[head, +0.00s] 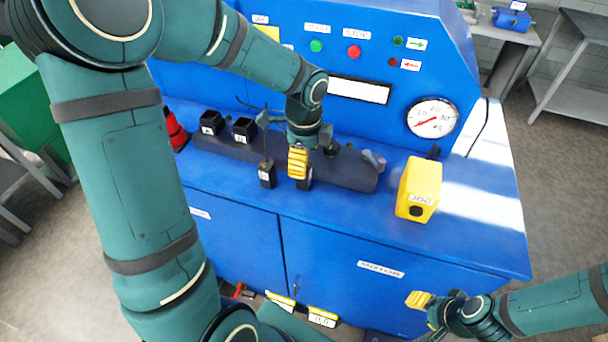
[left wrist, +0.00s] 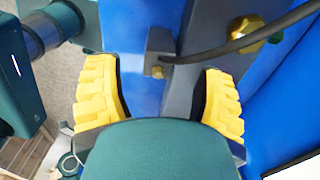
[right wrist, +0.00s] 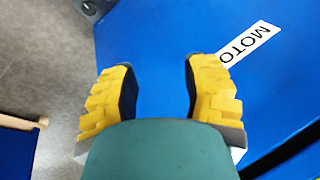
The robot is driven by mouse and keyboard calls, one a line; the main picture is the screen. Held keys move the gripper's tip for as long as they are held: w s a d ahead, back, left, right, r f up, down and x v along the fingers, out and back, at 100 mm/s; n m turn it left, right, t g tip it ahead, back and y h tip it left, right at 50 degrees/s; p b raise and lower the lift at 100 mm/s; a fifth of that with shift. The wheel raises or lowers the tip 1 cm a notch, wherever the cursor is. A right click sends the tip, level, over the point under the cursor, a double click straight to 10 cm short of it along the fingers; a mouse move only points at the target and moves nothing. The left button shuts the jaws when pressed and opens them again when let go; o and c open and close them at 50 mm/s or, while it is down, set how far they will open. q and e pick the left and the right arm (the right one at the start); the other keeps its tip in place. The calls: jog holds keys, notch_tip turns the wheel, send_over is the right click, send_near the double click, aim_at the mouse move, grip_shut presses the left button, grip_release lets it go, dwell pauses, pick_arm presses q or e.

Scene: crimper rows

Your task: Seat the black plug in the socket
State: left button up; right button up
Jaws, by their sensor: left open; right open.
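In the left wrist view a dark plug-like block (left wrist: 160,45) with a black cable (left wrist: 225,45) lies between and beyond my left gripper's fingers, with gaps on both sides. My left gripper (left wrist: 165,100) is open; in the head view its yellow fingers (head: 298,162) are at the front of the dark ledge, partly hiding a black block (head: 305,184). Another black block (head: 267,175) with a white label is just to its left. Two black open-topped boxes (head: 243,130) stand on the ledge's left end; I cannot tell which part is the socket. My right gripper (right wrist: 160,95) is open and empty before the blue cabinet front.
The dark ledge (head: 350,174) runs along the blue bench (head: 470,240). A yellow JOG box (head: 418,188) stands to the right. A red object (head: 175,130) is at the left. A pressure gauge (head: 433,118) is on the back panel.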

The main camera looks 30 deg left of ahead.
pick_arm(q)
jog(key=shift+f, duration=1.5)
jog(key=shift+s, duration=0.1)
jog(key=shift+c, duration=0.2)
grip_shut()
notch_tip(320, 180, up, 10)
jog(key=shift+f, duration=0.2)
jog(key=shift+r, duration=0.25)
